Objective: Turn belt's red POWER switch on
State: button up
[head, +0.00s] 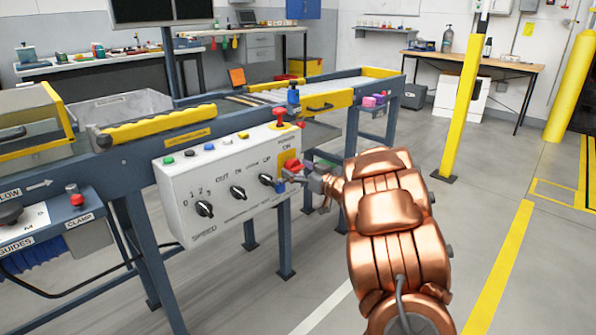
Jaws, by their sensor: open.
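The belt's white control box (225,201) hangs on the near side of the conveyor frame. It carries black knobs marked SPEED, OUT/IN and UP, with small coloured buttons along the top. The red POWER switch (291,166) sits on a yellow plate at the box's right end, under the POWER and ON lettering. My copper arm comes in from the lower right, and my gripper (284,183) is open right at the switch.
A red-topped knob (280,115) stands above the box's right end. A CLAMP and GUIDES box (55,215) sits at the left. A yellow post (462,110) stands right of my arm.

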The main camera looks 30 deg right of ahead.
jog(key=c, duration=1.2)
jog(key=shift+o, duration=0.2)
jog(key=shift+n, duration=0.3)
jog(key=n, duration=0.3)
jog(key=shift+n+p, duration=0.3)
jog(key=n+b, duration=0.1)
jog(key=n, duration=0.3)
jog(key=shift+f+n, duration=0.1)
jog(key=shift+n, duration=0.2)
jog(key=n+b, duration=0.2)
jog(key=n, duration=0.4)
jog(key=shift+f+b, duration=0.1)
jog(key=shift+b, duration=0.25)
jog(key=shift+n+b, duration=0.75)
jog(key=shift+n, duration=0.75)
jog(key=shift+r, duration=0.2)
